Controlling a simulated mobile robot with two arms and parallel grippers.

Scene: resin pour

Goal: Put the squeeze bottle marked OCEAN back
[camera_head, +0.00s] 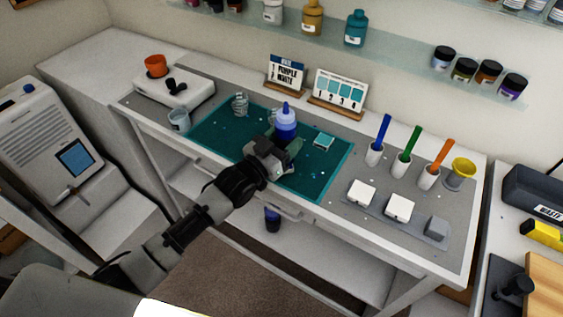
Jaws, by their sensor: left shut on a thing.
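A blue squeeze bottle (285,122) with a pointed nozzle and a pale band stands upright over the teal mat (220,137). Any marking on it is too small to read, so I cannot tell if it is OCEAN. My left gripper (284,142) reaches in from the left and is shut on the bottle's lower part. The gripper hides the bottle's base, so I cannot tell whether it touches the mat. My right gripper is not in view.
A clear ridged cup (240,104) and a small teal block (323,142) are on the mat. Cups with coloured sticks (374,153) stand to the right, behind white blocks (361,193). A wall shelf (395,60) holds bottles and jars, with a gap between.

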